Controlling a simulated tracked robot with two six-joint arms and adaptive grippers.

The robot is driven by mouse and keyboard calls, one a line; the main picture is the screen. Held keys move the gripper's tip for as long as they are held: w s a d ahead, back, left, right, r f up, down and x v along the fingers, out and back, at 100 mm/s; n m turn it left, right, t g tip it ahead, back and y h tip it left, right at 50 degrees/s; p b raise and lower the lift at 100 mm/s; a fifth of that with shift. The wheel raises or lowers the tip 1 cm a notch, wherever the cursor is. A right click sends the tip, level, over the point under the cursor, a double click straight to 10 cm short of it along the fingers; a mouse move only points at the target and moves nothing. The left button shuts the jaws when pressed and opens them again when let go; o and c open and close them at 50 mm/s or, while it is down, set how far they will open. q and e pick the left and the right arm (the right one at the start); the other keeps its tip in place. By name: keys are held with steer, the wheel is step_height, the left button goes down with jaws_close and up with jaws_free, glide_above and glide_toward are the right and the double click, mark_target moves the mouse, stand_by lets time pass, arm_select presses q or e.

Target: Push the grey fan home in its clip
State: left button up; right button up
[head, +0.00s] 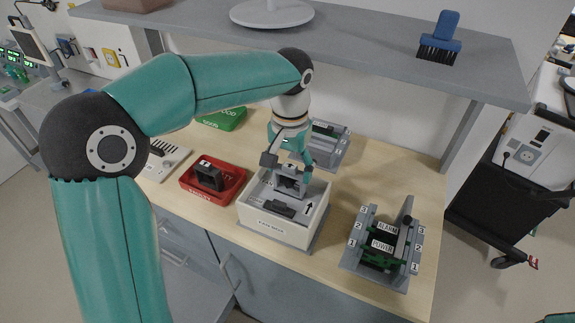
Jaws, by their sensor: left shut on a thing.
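The grey fan (291,183) is a small square frame, upright inside the open white case (274,232). My left gripper (287,165) reaches down into the case from above and is shut on the fan. The clip is hidden or too small to make out, so I cannot tell how deep the fan sits in it. A dark block lies on the case floor in front of the fan, and a black arrow is printed on the floor to the right. My right gripper is out of view.
Left of the case, a red tray (222,200) holds a dark fan-like part. A green tray (229,122) and a grey fixture (331,153) stand behind. A rack (347,262) with numbered slots holds green boards at right. A shelf (358,40) overhangs the table's back.

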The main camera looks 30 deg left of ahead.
mark_target(289, 186)
arm_select(q)
steer(key=shift+f, duration=0.15)
steer(key=shift+f+b, duration=0.4)
steer(key=shift+f, duration=0.1)
steer(key=shift+f, duration=0.25)
steer(key=shift+f+b, duration=0.55)
steer(key=shift+f, duration=0.1)
steer(key=shift+f, duration=0.2)
stand_by(0.6)
steer(key=shift+f+b, duration=0.5)
steer(key=shift+f+b, duration=0.55)
steer(key=shift+f, duration=0.25)
stand_by(0.9)
